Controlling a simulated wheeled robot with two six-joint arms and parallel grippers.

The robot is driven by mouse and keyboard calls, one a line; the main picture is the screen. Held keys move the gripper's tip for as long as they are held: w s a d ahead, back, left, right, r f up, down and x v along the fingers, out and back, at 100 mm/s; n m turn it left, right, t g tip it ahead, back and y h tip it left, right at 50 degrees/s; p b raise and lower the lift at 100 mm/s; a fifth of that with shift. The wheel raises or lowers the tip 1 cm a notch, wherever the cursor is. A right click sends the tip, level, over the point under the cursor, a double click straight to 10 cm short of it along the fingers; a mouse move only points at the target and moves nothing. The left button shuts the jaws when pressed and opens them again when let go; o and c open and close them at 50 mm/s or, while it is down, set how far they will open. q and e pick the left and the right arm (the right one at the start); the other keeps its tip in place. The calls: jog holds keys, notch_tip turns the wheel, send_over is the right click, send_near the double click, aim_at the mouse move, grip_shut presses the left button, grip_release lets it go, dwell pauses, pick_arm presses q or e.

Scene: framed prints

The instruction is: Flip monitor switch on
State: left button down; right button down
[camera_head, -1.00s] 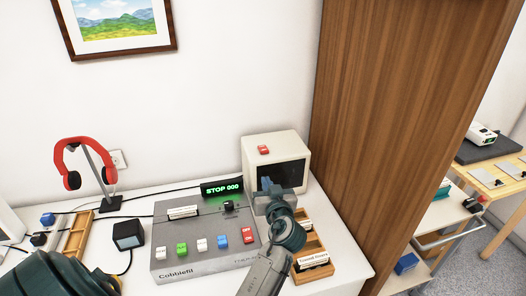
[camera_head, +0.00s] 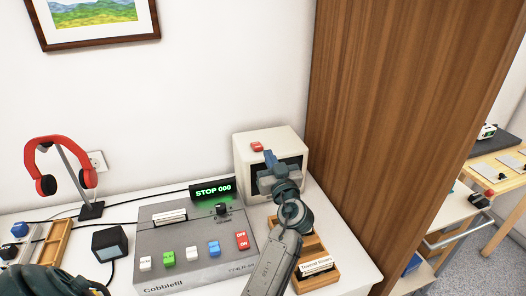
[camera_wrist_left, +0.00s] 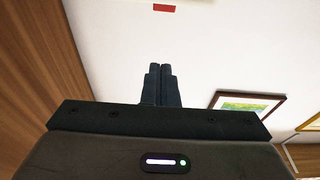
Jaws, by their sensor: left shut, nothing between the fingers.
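The monitor (camera_head: 243,165) is a cream box with a dark screen, standing at the back of the white desk. A small red switch (camera_head: 257,146) sits on its upper front edge; its on or off position is too small to read. A red piece, apparently this switch (camera_wrist_left: 164,8), shows at the top edge of the left wrist view, beyond the fingertips. My left gripper (camera_head: 269,156) is shut and empty, in front of the monitor, its tips just below and right of the switch. Its closed fingers (camera_wrist_left: 161,84) point up in the wrist view. My right gripper is not in view.
A grey console (camera_head: 180,285) with coloured buttons, a red OFF/ON switch (camera_head: 242,240) and a green STOP 000 display (camera_head: 212,190) stands left of the arm. A wooden tray (camera_head: 308,275) is beside it. A tall wooden panel (camera_head: 400,120) bounds the right. Red headphones (camera_head: 45,150) hang at left.

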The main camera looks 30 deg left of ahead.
pick_arm(q)
notch_tip(320, 180, up, 2)
jog(key=p, duration=0.5)
send_over(261, 154)
jog(key=shift+a+r, duration=0.1)
jog(key=shift+a, duration=0.1)
notch_tip(261, 154, down, 3)
jog(key=shift+d+f, duration=0.15)
jog(key=shift+f, duration=0.05)
jog(key=shift+s+d+f+p, duration=0.1)
jog(key=shift+s+f+p, duration=0.05)
jog(key=shift+f+p, duration=0.2)
jog(key=shift+f, duration=0.15)
